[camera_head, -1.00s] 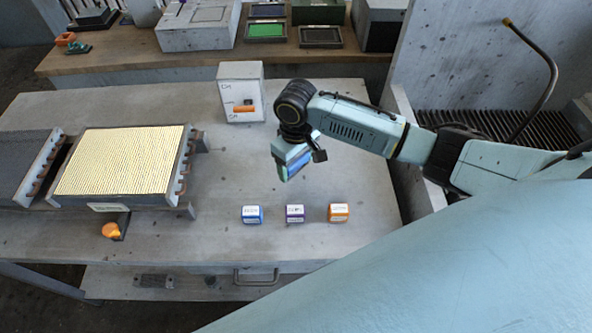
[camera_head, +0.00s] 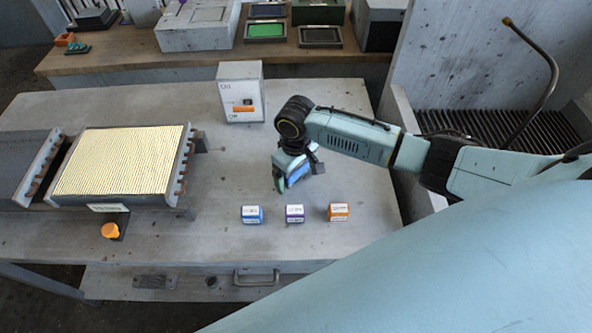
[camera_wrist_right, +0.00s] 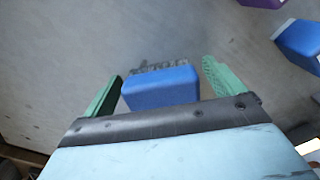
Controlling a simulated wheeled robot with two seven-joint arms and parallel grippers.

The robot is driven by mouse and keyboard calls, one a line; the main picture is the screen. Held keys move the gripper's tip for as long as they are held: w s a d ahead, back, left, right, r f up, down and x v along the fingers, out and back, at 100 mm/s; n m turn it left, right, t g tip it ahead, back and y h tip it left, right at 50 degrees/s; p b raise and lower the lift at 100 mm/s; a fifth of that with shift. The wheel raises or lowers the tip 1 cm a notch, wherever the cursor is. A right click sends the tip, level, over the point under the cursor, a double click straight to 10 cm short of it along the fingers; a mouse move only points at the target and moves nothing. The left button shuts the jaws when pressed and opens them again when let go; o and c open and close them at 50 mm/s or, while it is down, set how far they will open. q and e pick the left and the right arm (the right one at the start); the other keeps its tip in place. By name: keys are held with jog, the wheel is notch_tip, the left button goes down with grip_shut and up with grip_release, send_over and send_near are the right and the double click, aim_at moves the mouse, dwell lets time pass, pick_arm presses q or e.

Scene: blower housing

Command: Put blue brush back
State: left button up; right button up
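The blue brush (camera_wrist_right: 160,88) sits between the green fingers of my right gripper (camera_wrist_right: 163,85) in the right wrist view, with grey bristles at its far side. In the head view the brush (camera_head: 298,176) shows as a blue patch, partly hidden by my right gripper (camera_head: 285,181). A small blue box with a white top (camera_head: 251,214) stands on the table, nearer the front and left of the gripper. My left gripper is not in view.
A purple box (camera_head: 295,213) and an orange box (camera_head: 338,212) stand in line with the blue box on the grey table (camera_head: 215,165). A finned panel (camera_head: 120,163) lies left, with an orange knob (camera_head: 110,231) before it. A white box (camera_head: 240,85) stands behind.

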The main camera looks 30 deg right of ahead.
notch_tip(320, 180, up, 12)
jog(key=p, duration=0.1)
jog(key=shift+r, duration=0.2)
dwell(0.3)
jog(key=shift+c, duration=0.4)
dwell(0.8)
